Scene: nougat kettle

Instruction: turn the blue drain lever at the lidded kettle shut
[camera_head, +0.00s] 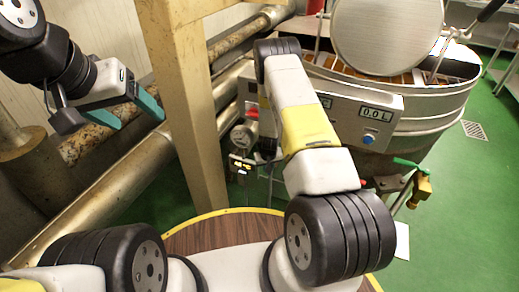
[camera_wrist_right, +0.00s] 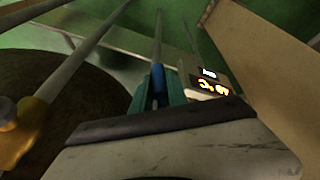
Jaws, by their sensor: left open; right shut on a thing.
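The blue lever (camera_wrist_right: 158,84) shows in the right wrist view between the teal fingers of my right gripper (camera_wrist_right: 158,90), which is shut on it. A thin rod runs away beyond it. The lever and my right gripper cannot be made out in the head view, where my right arm covers that area. The large metal kettle (camera_head: 437,108) stands at the upper right of the head view, with a round grey disc-shaped lid (camera_head: 388,35) at its top. My left gripper (camera_head: 135,112) is open and empty at the upper left, away from the kettle.
A beige post (camera_head: 185,90) stands between my arms, with pipes (camera_head: 130,170) behind it. A control panel (camera_head: 340,112) and a green-handled brass valve (camera_head: 421,186) sit at the kettle's front. An orange-digit display (camera_wrist_right: 211,86) is close to my right gripper.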

